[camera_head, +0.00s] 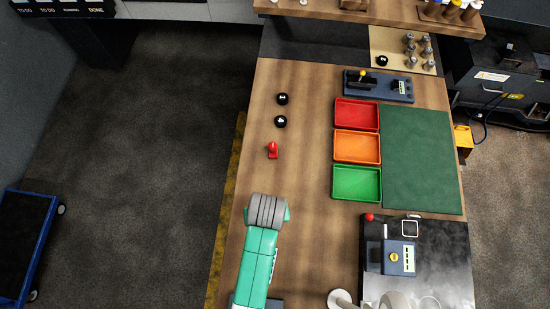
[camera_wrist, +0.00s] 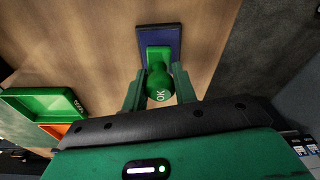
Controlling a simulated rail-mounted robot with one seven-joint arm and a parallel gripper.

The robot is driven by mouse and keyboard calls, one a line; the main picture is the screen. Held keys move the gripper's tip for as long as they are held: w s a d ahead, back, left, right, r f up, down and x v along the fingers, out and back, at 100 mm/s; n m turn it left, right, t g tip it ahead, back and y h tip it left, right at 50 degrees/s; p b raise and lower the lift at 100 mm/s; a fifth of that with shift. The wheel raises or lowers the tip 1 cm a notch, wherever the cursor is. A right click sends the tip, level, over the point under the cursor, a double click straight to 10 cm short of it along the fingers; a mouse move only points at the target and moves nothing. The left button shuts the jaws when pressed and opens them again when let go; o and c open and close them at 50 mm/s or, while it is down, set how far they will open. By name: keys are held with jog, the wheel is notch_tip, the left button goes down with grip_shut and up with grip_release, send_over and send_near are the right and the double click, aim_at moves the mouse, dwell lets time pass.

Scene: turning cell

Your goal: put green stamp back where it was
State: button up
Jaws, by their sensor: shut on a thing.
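The green stamp (camera_wrist: 160,84) has a round knob marked "OK" and a squarish green base. It shows in the wrist view between the two fingers of my gripper (camera_wrist: 158,90), which is shut on the knob. The stamp's base is seen against a dark blue rectangular pad (camera_wrist: 173,34) on the wooden table. I cannot tell whether the base touches the pad. In the head view my arm hides the gripper and the green stamp.
A red stamp (camera_head: 272,151) and two black knobs (camera_head: 282,98) (camera_head: 280,121) stand on the wooden table. Red (camera_head: 357,129), orange (camera_head: 357,162) and green (camera_head: 357,199) trays line up beside a green mat (camera_head: 420,160). A machine on a dark plate (camera_head: 440,262) stands at front right.

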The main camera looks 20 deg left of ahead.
jog(key=w+a, duration=0.1)
jog(key=w, duration=0.3)
jog(key=w+a, duration=0.1)
jog(key=w, duration=0.4)
jog(key=w+a+f, duration=0.1)
jog(key=w+a, duration=0.1)
jog(key=w, duration=0.2)
jog(key=shift+w, duration=0.15)
jog(key=shift+w+f, duration=0.1)
jog(key=shift+f, duration=1.7)
jog(key=shift+f, duration=0.2)
jog(key=o, duration=0.8)
notch_tip(320, 180, up, 12)
jog(key=s, duration=0.1)
jog(key=shift+s+d+r+p, duration=0.15)
jog(key=shift+d+p, duration=0.3)
